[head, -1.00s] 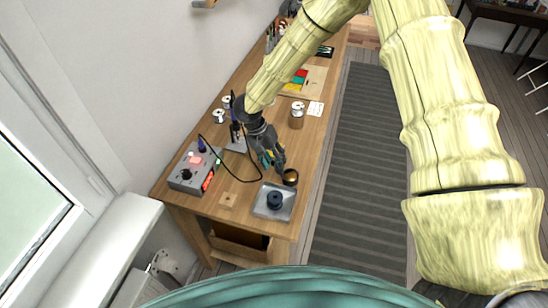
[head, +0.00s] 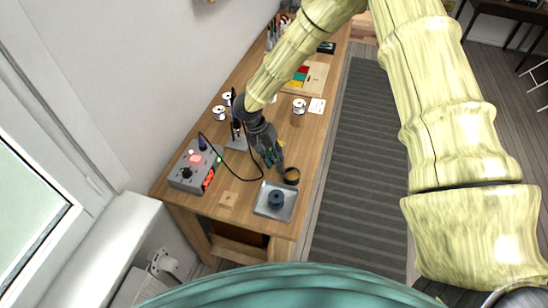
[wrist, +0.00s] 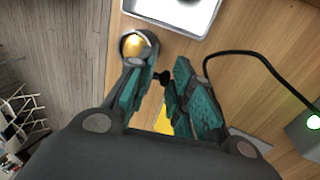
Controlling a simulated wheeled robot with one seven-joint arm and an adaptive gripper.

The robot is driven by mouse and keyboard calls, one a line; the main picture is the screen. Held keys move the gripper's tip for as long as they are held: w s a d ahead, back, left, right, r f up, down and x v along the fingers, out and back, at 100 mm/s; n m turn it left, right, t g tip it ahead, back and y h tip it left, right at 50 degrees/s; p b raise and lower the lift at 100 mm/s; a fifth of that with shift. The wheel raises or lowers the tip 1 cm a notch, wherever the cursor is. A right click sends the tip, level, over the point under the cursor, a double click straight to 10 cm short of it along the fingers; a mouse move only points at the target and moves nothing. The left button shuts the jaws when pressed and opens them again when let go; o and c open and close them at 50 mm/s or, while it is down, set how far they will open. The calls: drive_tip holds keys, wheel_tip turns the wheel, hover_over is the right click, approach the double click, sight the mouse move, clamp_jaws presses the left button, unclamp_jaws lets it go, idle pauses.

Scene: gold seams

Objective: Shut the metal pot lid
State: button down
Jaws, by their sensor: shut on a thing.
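The small round metal pot (head: 291,176) stands on the wooden bench, just behind the grey tray. In the head view it shows a dark rim; in the wrist view the pot (wrist: 137,45) shows gold inside a grey ring. My gripper (head: 277,168) is low over the bench at the pot's left side. In the wrist view my gripper (wrist: 159,70) has its fingers closed around a small black knob-like piece (wrist: 161,78), and the left fingertip overlaps the pot's edge. I cannot tell whether they touch, or clearly make out the lid.
A grey tray (head: 262,208) holding a dark blue round thing (head: 276,199) lies at the bench's near end. A grey control box (head: 187,172) with a black cable stands at the left. The bench's right edge is close to the pot.

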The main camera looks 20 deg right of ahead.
drive_tip(key=shift+w+d+f, duration=0.1)
drive_tip(key=shift+w, duration=0.15)
